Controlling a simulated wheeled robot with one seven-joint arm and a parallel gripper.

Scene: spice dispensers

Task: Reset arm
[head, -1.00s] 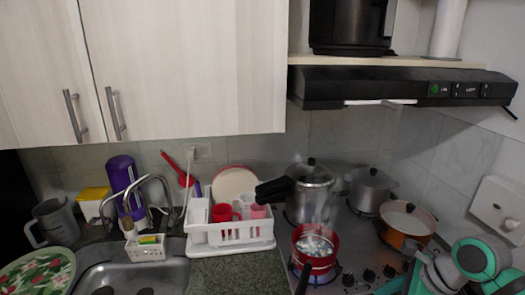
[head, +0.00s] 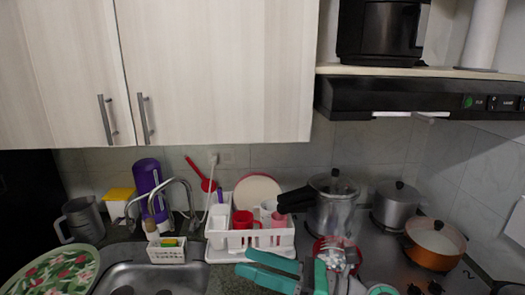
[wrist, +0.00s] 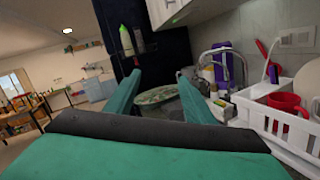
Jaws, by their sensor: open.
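My gripper (head: 247,262) is teal and shows at the bottom middle of the head view. Its two fingers point left and stand apart with nothing between them. It is in front of the lower edge of the white dish rack (head: 254,250). My arm partly hides the red pot (head: 326,246) on the stove. In the wrist view the open fingers of my gripper (wrist: 160,84) frame the green floral tray (wrist: 156,96), which lies beyond them. The dish rack also shows close on the right of the wrist view (wrist: 262,124).
The sink (head: 150,278) and faucet lie left of the rack. A pressure cooker (head: 335,212), a grey pot (head: 398,205) and an orange pan (head: 434,243) stand on the stove. The range hood (head: 420,98) and cabinet (head: 220,70) hang above. An open room shows left in the wrist view.

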